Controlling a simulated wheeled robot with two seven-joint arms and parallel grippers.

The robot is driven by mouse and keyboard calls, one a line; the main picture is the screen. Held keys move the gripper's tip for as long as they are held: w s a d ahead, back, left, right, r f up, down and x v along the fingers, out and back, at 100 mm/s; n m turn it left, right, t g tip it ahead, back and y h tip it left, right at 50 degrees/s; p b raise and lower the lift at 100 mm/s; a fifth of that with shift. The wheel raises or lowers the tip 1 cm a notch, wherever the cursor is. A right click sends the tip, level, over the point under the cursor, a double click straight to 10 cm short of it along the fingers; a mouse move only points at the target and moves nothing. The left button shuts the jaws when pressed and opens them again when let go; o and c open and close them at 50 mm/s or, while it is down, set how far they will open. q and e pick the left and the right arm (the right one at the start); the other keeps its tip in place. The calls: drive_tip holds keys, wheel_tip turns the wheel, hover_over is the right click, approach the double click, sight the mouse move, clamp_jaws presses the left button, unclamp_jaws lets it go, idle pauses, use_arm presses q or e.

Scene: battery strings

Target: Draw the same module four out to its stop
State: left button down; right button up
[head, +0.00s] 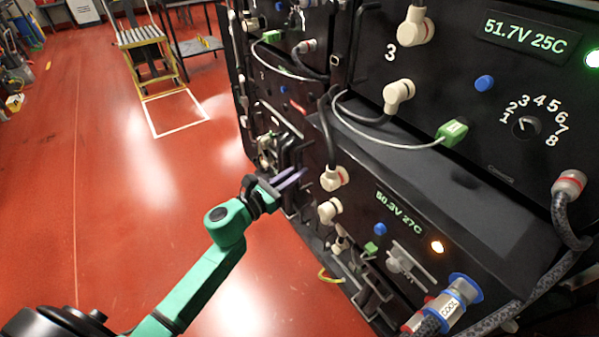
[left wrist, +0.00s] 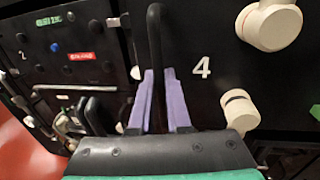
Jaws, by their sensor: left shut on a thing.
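Module four (head: 400,225) is the lower right unit, with a 50.3V 27C display and a lit amber lamp (head: 437,247). It stands forward of the module above, so part of its dark top (head: 440,172) shows. My left gripper (head: 292,180) is at its left edge. In the left wrist view its purple fingers (left wrist: 160,100) lie on either side of a black upright handle (left wrist: 155,45), left of the white number 4 (left wrist: 202,67). The gripper is shut on this handle. My right gripper is out of view.
Module three (head: 450,80) is above, with a grey lead and green tag (head: 452,131). Beige plugs (head: 335,178) sit beside the gripper. Thick braided cables and a blue-ringed connector (head: 465,288) hang at lower right. The red floor (head: 110,220) at left is open.

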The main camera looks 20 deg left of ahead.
use_arm(q)
drive_tip(key=shift+v, duration=0.95)
drive_tip(key=c, duration=0.9)
unclamp_jaws()
drive_tip(key=shift+w+a, duration=0.1)
drive_tip(key=shift+a, duration=0.15)
drive_tip(key=b+v, duration=0.2)
drive_tip(key=v, duration=1.2)
drive_tip(key=shift+s+r+b, duration=0.1)
drive_tip(key=shift+s+b, duration=0.25)
drive_tip(key=shift+b, duration=0.05)
